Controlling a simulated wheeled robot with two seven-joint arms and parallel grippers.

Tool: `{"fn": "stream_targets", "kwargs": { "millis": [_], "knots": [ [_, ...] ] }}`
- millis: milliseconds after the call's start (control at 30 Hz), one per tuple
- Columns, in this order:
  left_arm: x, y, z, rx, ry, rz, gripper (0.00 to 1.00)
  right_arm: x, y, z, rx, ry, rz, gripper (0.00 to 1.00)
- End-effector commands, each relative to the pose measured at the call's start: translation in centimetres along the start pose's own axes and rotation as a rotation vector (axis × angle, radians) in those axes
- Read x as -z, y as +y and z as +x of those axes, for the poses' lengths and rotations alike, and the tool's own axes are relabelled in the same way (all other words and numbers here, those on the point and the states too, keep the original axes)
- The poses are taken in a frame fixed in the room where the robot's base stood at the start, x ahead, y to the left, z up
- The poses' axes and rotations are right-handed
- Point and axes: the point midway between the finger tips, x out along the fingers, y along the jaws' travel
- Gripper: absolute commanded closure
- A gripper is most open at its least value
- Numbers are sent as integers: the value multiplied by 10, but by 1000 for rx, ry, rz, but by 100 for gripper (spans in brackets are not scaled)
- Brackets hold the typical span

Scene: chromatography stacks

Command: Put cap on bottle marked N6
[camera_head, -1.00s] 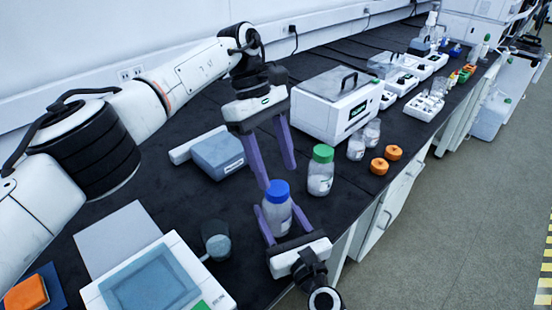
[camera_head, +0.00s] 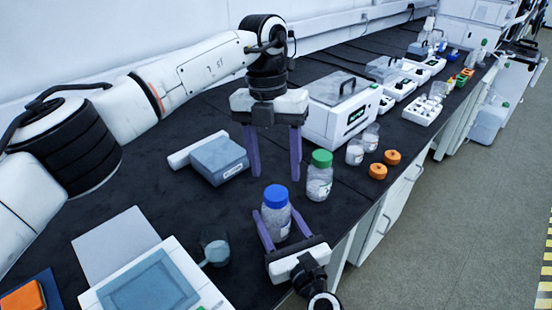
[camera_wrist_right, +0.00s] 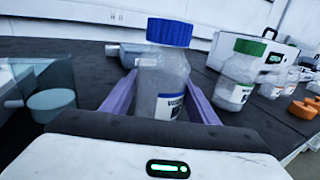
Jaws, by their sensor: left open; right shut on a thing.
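A clear bottle (camera_head: 275,222) stands upright on the dark bench with a blue cap (camera_head: 276,195) on its mouth. Its label is too small to read. My right gripper (camera_head: 278,213) is shut around its body; in the right wrist view the bottle (camera_wrist_right: 165,92) sits between the purple fingers, the blue cap (camera_wrist_right: 169,32) on top, looking level. My left gripper (camera_head: 275,177) is open and empty, fingers pointing down, behind and above the blue cap and apart from it. A green-capped bottle (camera_head: 319,182) stands just to the right.
Two open jars (camera_head: 355,152) (camera_head: 371,138) and two loose orange caps (camera_head: 378,171) (camera_head: 392,157) are at right. A grey-blue box (camera_head: 218,159) lies behind left, a beaker (camera_head: 216,250) and a screen device (camera_head: 150,290) in front left. A white instrument (camera_head: 340,106) stands behind.

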Motion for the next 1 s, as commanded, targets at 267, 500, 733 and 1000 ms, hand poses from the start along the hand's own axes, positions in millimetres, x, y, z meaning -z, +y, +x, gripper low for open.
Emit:
{"fn": "stream_targets", "kwargs": {
  "millis": [267,500,733,1000],
  "knots": [
    [1,-2,-6,-45,-61,-564,45,0,0,0,0,0,0,100],
    [2,-3,-9,-52,-114,-932,45,0,0,0,0,0,0,100],
    [2,-3,-10,-50,-137,-1071,45,0,0,0,0,0,0,100],
    [2,-4,-10,-49,-137,-1078,45,0,0,0,1,0,0,100]
  ]
}}
